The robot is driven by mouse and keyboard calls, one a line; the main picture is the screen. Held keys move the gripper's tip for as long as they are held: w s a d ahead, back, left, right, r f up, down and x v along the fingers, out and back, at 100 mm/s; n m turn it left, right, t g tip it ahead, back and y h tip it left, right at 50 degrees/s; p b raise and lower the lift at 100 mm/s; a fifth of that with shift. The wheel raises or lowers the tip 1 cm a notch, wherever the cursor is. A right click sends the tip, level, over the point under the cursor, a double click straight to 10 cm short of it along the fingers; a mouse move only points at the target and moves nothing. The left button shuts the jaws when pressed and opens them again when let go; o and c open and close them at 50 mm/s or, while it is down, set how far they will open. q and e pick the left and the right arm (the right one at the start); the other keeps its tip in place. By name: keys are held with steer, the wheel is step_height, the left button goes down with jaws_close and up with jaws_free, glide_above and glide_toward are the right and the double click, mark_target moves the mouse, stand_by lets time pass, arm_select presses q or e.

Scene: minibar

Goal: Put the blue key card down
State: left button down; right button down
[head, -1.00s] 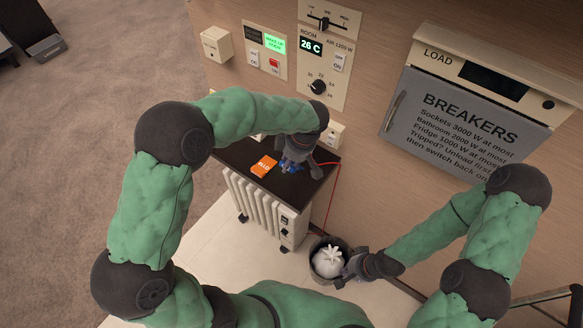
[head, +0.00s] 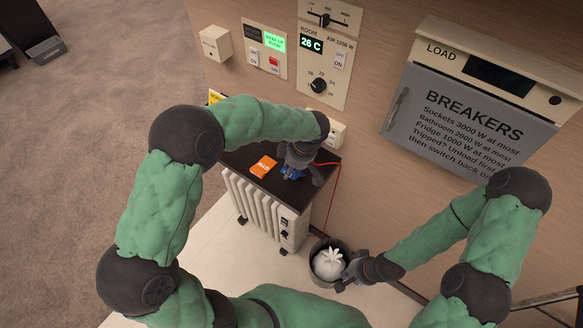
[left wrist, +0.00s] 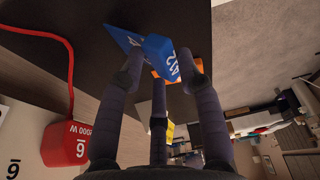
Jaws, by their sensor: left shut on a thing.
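The blue key card (head: 292,173) is in my left gripper (head: 294,176), over the dark top (head: 240,160) of the white radiator. In the left wrist view, the card (left wrist: 163,55) shows a thick end with white digits and a flat blue part between the fingers (left wrist: 160,75). I cannot tell whether the card touches the dark top. An orange card (head: 263,167) lies on that top, left of the gripper; the blue card partly hides it in the wrist view. My right gripper (head: 346,278) is beside the bin; its finger opening is unclear.
The white radiator (head: 262,205) stands against the panelled wall. A bin (head: 318,279) with a white bag (head: 328,262) is on the floor. A red cable (head: 335,195) hangs right of the dark top. The grey breaker box (head: 470,115) is on the wall.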

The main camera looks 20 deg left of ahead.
arm_select(q)
steer(key=shift+f, duration=0.2)
steer(key=c, duration=0.8)
jaws_free()
steer(key=shift+c, duration=0.2)
steer(key=shift+r, duration=0.1)
steer(key=shift+r+p, duration=0.5)
steer(key=shift+p, duration=0.05)
steer(key=p+v, duration=0.2)
steer(key=v, duration=0.9)
steer(key=shift+r, duration=0.4)
